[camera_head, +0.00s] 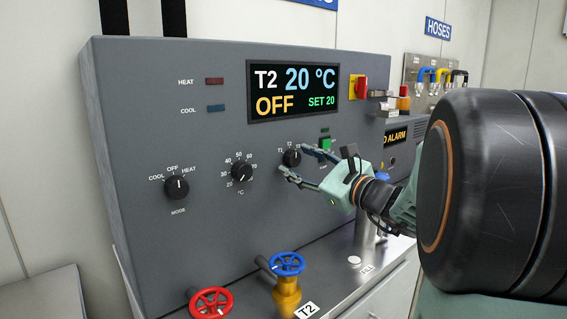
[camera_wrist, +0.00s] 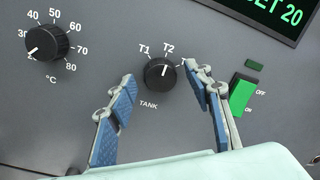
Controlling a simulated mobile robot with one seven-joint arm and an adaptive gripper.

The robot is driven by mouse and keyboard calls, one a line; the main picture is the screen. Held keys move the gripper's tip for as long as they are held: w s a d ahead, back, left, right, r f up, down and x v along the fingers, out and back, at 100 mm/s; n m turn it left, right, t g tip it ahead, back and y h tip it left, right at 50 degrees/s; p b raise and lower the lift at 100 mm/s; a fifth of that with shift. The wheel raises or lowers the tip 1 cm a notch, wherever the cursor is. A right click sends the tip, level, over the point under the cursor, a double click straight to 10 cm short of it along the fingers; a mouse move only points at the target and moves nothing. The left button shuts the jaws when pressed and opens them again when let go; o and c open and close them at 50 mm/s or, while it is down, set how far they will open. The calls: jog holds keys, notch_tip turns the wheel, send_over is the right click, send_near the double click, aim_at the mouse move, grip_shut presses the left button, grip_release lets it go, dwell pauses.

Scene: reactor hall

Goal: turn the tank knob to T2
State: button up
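The tank knob (camera_head: 291,158) is a black round knob on the grey control panel. In the wrist view the tank knob (camera_wrist: 160,74) has labels T1 and T2 above it, a third label partly hidden by a finger, and TANK below. Its white pointer line is up at T2. The display (camera_head: 292,91) reads T2, 20 °C, OFF, SET 20. My gripper (camera_head: 303,162) is open, its fingers spread on either side of the knob. In the wrist view my gripper (camera_wrist: 163,80) shows a gap between each finger and the knob, and holds nothing.
A green switch (camera_wrist: 242,95) sits close right of the right finger. The temperature knob (camera_head: 241,172) and mode knob (camera_head: 176,188) are to the left. Below stand a blue valve (camera_head: 287,264) and a red valve (camera_head: 210,302). A red-and-yellow switch (camera_head: 358,87) is at the upper right.

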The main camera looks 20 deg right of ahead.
jog(key=v, duration=1.2)
jog(key=shift+a, duration=0.1)
